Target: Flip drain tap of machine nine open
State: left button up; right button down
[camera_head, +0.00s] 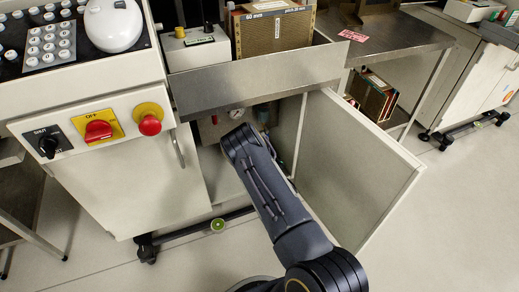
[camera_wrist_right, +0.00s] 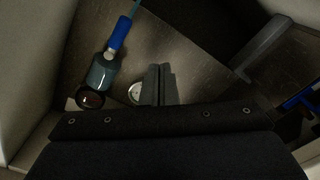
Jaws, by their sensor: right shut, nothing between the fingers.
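The machine's lower cabinet (camera_head: 221,176) stands open, and my right arm reaches into it. In the right wrist view, a dark translucent bowl (camera_wrist_right: 101,74) has a blue fitting (camera_wrist_right: 120,33) with a thin tube at its end. This fitting may be the drain tap; I cannot tell its position. My right gripper (camera_wrist_right: 159,69) is shut and empty, to the right of the bowl and apart from the blue fitting. In the head view its fingers are hidden by my arm. A round gauge (camera_wrist_right: 135,93) shows beside the fingers. My left gripper is not in view. No machine number is readable.
The open cabinet door (camera_head: 350,165) stands close to the right of my arm. A grey bar (camera_wrist_right: 262,47) and another blue part (camera_wrist_right: 301,96) lie to the right in the wrist view. A red button (camera_head: 149,124) and red switch (camera_head: 98,130) sit on the front panel.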

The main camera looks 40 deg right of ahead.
jog(key=p+v, duration=0.2)
jog(key=v, duration=0.5)
jog(key=shift+r, duration=0.15)
dwell(0.3)
